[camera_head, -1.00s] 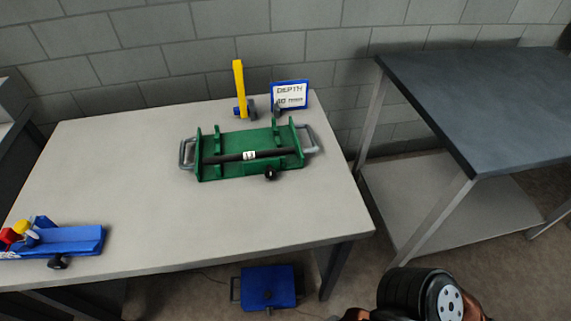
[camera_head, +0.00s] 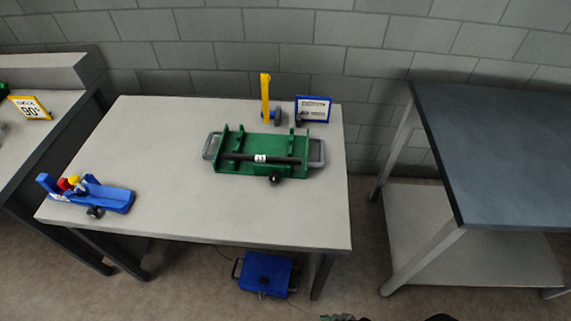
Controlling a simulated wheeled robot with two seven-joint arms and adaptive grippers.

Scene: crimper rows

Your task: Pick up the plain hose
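A black hose (camera_head: 237,157) lies lengthwise in a green holder (camera_head: 232,169) on the light table. It has a white label with dark marks near its middle. The holder has upright side walls, grey handles at both ends and a black knob in front. I see no other hose, and I cannot tell whether this one is the plain hose. No gripper can be made out; only dark slivers, probably of my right arm, show at the bottom edge.
The light table (camera_head: 190,220) also bears a blue clamp device (camera_head: 115,201), a yellow lever (camera_head: 265,95) and a blue-framed sign (camera_head: 313,107). A blue box (camera_head: 264,273) is on the floor below. A dark-topped table (camera_head: 500,150) stands right, another table with an angle sign (camera_head: 31,108) left.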

